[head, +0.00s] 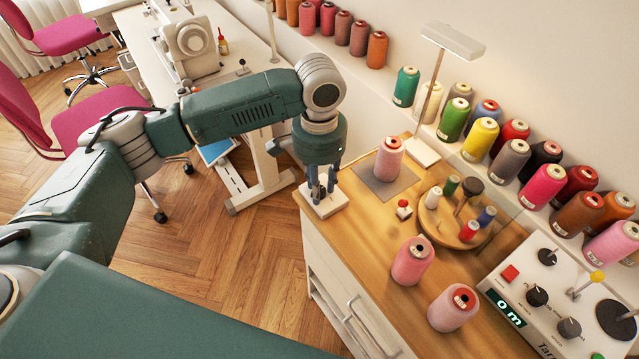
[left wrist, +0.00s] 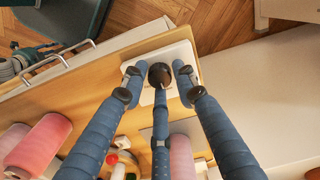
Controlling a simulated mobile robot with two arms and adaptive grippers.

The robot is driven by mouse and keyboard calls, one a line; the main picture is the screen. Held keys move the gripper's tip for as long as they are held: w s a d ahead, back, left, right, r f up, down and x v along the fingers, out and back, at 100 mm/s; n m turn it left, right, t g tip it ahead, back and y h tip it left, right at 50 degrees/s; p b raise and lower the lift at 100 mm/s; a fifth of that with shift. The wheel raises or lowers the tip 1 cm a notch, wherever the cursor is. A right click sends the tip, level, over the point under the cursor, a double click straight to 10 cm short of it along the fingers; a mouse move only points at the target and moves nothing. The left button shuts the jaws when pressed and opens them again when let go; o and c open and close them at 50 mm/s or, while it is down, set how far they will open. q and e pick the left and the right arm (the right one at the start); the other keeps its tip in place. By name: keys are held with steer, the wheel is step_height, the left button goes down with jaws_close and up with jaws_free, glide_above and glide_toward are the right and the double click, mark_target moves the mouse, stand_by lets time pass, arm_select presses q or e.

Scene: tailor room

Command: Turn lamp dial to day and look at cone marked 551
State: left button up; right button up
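My left gripper (head: 321,190) points down at a white box with a black knob, the lamp dial (head: 325,206), at the counter's far left corner. In the left wrist view its three blue fingers stand around the black knob (left wrist: 160,75); slim gaps show at both sides, so it looks open. The dial's markings are not readable. The desk lamp (head: 452,40) stands at the back on a white base. A pink cone (head: 388,158) stands on a grey mat (head: 372,182); two more, a middle one (head: 412,262) and a front one (head: 453,308), stand nearer. No 551 is legible. My right gripper is not visible.
A round wooden spool stand (head: 432,222) and a small red-topped item (head: 403,209) sit among the cones. A control panel (head: 540,310) reading "0 m" is at the right. Coloured cones line the wall. A sewing table (head: 150,60) and pink chairs (head: 90,110) stand left.

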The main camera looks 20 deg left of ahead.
arm_select(q)
jaws_close()
steer(key=shift+r+m+p, duration=0.15)
steer(key=shift+m+p, duration=0.15)
steer(key=shift+p, duration=0.3)
steer(key=m+p, duration=0.5)
steer(key=p, duration=0.2)
steer(key=shift+r, duration=0.1)
steer(key=m+p, duration=0.2)
steer(key=shift+m, duration=0.3)
steer(key=shift+f+m+p, duration=0.2)
steer(key=shift+m+p, duration=0.6)
steer(key=shift+m, duration=0.4)
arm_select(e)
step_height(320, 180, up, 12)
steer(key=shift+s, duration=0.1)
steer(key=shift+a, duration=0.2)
arm_select(q)
steer(key=o, duration=0.6)
jaws_free()
steer(key=shift+c, duration=0.2)
